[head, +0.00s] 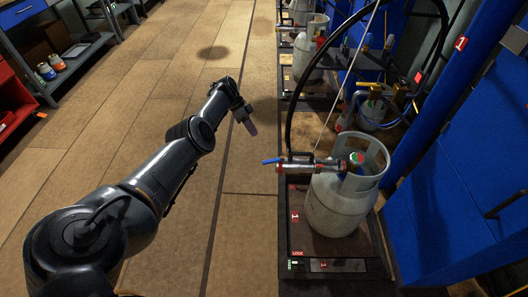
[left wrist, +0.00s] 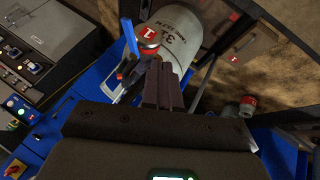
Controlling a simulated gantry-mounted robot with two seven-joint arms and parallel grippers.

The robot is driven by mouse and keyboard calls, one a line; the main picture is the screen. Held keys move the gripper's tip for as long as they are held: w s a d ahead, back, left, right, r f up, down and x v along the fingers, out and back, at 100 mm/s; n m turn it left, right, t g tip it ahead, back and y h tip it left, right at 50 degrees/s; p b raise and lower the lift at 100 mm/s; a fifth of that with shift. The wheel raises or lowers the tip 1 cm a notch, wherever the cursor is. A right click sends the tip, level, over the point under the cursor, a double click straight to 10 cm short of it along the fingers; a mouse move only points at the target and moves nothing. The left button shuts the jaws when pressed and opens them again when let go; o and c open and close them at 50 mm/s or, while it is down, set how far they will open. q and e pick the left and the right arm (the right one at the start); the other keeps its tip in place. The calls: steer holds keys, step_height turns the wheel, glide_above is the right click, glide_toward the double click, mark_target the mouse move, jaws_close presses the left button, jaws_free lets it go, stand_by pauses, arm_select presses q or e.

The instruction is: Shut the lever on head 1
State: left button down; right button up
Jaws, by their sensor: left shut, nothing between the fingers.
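Head 1 is a red and metal filling head (head: 305,165) lying across the top of a grey gas cylinder (head: 335,208) in the head view. Its blue lever (head: 270,161) sticks out at the left end. My left gripper (head: 250,126) is shut and empty, above the floor to the left of the cylinder and apart from the lever. In the left wrist view my shut fingers (left wrist: 163,85) overlap the picture of the cylinder (left wrist: 187,42). A blue lever-like part (left wrist: 130,38) and red fittings show beside them; their exact contact is hidden there.
The cylinder stands on a scale platform (head: 297,235) marked 1. More cylinders (head: 304,62) and hoses stand behind it. A blue panel (head: 440,215) closes off the right. The tiled floor (head: 110,130) on the left is open around my arm.

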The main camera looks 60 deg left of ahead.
mark_target(273, 161)
arm_select(q)
steer(key=d+f, duration=0.6)
steer(key=d, duration=0.2)
steer(key=shift+w+f, duration=0.25)
steer(key=shift+w, duration=0.15)
steer(key=shift+d, duration=0.15)
